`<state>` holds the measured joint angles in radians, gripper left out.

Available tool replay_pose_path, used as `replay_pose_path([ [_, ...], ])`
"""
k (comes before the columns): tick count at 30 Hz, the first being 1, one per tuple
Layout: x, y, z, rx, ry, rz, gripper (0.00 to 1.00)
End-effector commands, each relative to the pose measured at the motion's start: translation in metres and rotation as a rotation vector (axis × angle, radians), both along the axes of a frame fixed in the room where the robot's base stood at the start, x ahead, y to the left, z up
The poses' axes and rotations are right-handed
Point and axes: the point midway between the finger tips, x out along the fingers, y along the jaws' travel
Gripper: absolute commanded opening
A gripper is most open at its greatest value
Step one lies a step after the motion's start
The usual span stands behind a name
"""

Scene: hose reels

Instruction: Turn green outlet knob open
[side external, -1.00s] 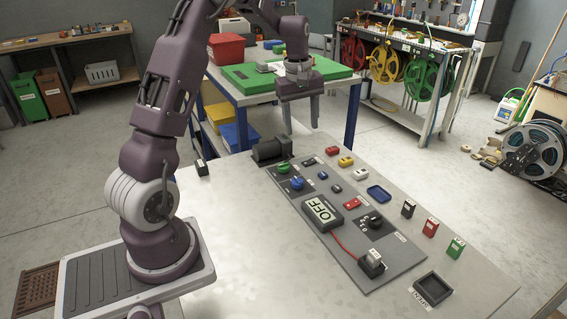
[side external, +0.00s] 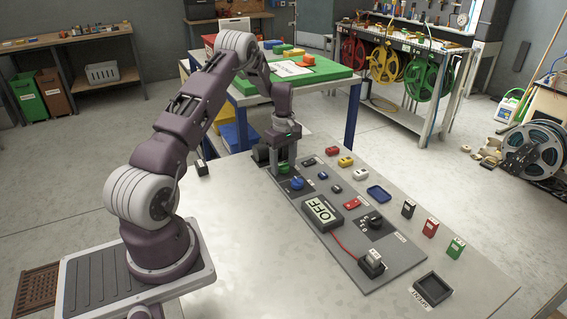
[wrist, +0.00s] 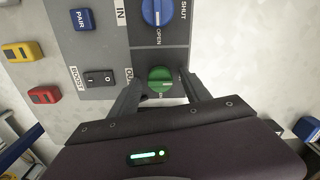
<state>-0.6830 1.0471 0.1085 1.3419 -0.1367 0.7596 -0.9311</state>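The green outlet knob (side external: 284,169) sits on the grey panel (side external: 398,268), at the end near the dark cylinder. In the wrist view the green knob (wrist: 160,79) shows between my fingertips, its ridge lying roughly across the picture. My gripper (side external: 285,165) points down over the knob. The fingers are open, one on each side of it in the wrist view (wrist: 160,84), with gaps showing. Whether either finger touches it cannot be told. The knob's own label is mostly hidden by my fingers.
The blue knob (wrist: 158,12), marked SHUT and OPEN, sits close beside the green one. A black rocker switch (wrist: 99,78) is left of my fingers in the wrist view. The OFF display box (side external: 322,212) stands farther along the panel. The bare tabletop (side external: 245,240) is clear.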

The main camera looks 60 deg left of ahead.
Motion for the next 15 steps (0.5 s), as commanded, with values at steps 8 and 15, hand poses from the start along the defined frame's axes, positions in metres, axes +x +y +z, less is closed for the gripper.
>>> replay_pose_path([
  [8, 0.0, -0.0001, 0.0003, 0.0, 0.0, 0.0, 0.01],
  [15, 0.0001, -0.0001, 0.0005, 0.0, 0.0, -0.015, 0.0],
])
